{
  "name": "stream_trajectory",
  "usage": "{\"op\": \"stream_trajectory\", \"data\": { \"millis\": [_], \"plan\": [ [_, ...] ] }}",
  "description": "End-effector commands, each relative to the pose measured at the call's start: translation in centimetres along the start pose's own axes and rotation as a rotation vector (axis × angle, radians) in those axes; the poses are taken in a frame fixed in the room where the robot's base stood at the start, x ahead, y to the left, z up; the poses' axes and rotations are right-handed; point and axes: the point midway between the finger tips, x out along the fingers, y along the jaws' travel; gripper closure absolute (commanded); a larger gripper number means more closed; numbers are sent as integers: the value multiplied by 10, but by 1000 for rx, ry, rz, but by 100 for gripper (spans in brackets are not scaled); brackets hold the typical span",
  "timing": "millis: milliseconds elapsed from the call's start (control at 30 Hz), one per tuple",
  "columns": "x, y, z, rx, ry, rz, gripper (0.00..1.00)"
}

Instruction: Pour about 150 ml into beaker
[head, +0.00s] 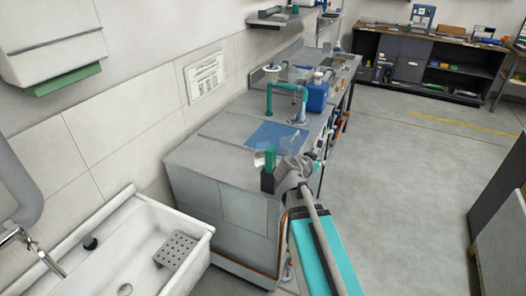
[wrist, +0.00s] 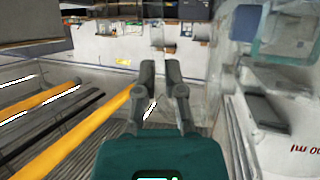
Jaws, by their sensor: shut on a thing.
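My gripper (head: 268,172) is at the near end of the grey counter, by the front edge of a blue mat (head: 272,134). In the wrist view its two dark fingers (wrist: 160,80) are close together. A clear vessel with red ml markings (wrist: 280,150) fills the right side of that view, right beside the fingers, and my gripper appears shut on it. In the head view a pale see-through shape (head: 259,158) shows at the gripper. I cannot tell the beaker apart from the held vessel, nor see any liquid level or stream.
A blue jug (head: 317,95) and a teal-green stand or pipe (head: 288,88) are farther back on the counter. A white sink (head: 130,245) is at the left front. The wall runs along the counter's left side.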

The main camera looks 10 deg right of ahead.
Motion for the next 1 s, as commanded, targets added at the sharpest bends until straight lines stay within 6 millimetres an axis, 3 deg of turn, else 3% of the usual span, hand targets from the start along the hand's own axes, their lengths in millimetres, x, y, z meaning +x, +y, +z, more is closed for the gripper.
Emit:
{"op": "stream_trajectory", "data": {
  "millis": [400,1000],
  "plan": [
    [12,2,25,107,-5,-45,100],
    [13,2,27,129,-7,-54,100]
  ]
}}
